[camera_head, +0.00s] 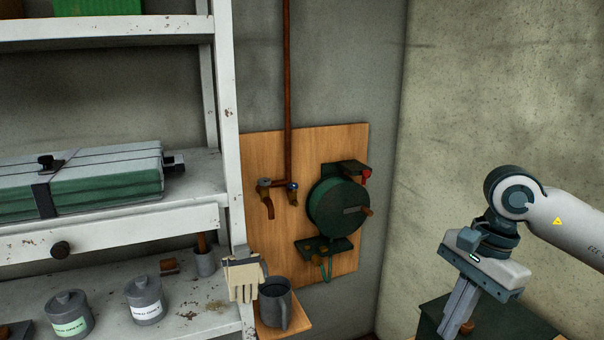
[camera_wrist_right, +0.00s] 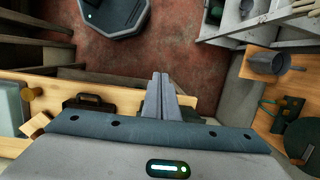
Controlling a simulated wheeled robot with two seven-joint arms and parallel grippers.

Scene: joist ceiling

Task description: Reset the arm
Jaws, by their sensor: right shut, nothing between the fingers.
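My right arm (camera_head: 565,218) comes in from the right in the head view, bent at a dark joint. My right gripper (camera_head: 452,325) points downward in front of the bare wall, above a dark green case at the lower edge. In the right wrist view the two fingers of this gripper (camera_wrist_right: 160,80) lie together with nothing between them. My left arm and gripper show in neither view.
A white shelf (camera_head: 228,120) with canisters (camera_head: 147,301) stands left. A wooden wall board (camera_head: 262,160) carries taps and a green reel (camera_head: 335,207). A grey mug (camera_head: 274,304) sits beside a glove (camera_head: 243,278). In the wrist view, a wooden worktop (camera_wrist_right: 125,98) lies under the gripper.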

